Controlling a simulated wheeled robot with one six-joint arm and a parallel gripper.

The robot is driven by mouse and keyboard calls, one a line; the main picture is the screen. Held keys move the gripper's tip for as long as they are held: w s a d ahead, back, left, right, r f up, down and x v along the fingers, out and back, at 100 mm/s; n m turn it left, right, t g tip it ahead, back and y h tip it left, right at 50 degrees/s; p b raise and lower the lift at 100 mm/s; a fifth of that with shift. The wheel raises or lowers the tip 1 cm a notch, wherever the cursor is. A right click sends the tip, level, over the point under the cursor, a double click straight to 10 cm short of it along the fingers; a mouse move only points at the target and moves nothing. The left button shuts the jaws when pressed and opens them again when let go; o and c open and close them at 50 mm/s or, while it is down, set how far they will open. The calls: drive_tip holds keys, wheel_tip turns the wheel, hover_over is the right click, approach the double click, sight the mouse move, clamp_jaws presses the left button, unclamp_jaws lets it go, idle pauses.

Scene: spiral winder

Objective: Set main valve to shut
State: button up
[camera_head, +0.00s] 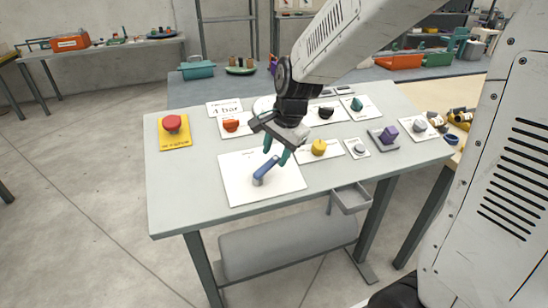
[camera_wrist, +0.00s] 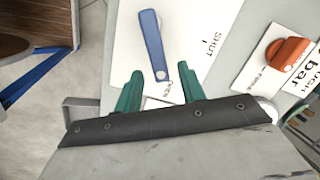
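The main valve is a blue lever (camera_head: 266,169) on a white plate (camera_head: 236,188) at the front of the table. In the wrist view the lever (camera_wrist: 152,42) runs from the top down to between my fingertips. The word SHUT (camera_wrist: 209,46) is to its right, at an angle to the lever. A second label by the lever's near end is partly hidden by my gripper. My gripper (camera_head: 277,151) has two teal fingers, spread apart, close to the lever's upper right end. In the wrist view my gripper (camera_wrist: 161,70) is open; contact with the lever cannot be told.
A red button on a yellow box (camera_head: 172,130) stands to the left. An orange knob (camera_head: 231,125) is behind the plate, and a yellow knob (camera_head: 318,147) is close to the right. A grey tray (camera_head: 350,198) sticks out at the table's front edge.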

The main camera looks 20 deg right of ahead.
drive_tip(key=shift+x, duration=1.25)
clamp_jaws()
